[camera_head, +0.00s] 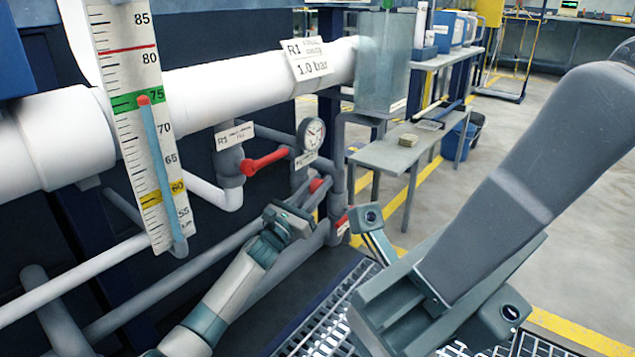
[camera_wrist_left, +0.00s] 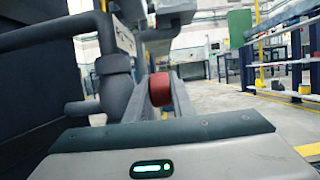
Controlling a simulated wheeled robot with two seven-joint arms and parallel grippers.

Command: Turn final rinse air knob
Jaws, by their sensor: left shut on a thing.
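The red air knob (camera_head: 317,185) sits on the grey pipework below a round gauge (camera_head: 311,134). My left gripper (camera_head: 315,193) is shut on this knob, its arm coming up from the lower left. In the left wrist view, the red knob (camera_wrist_left: 160,89) sits between the two grey fingers (camera_wrist_left: 163,96). The fingers hide part of the knob in the head view. My right gripper (camera_head: 435,265) is in the lower right, its two fingers wide apart with nothing seen between them.
A red lever (camera_head: 265,161) is left of the gauge, and another red handle (camera_head: 342,220) is close right of the knob. A white pipe (camera_head: 235,85) with an R1 1.0 bar tag (camera_head: 308,59) and a thermometer scale (camera_head: 140,125) stand left. A grey bench (camera_head: 400,152) stands behind.

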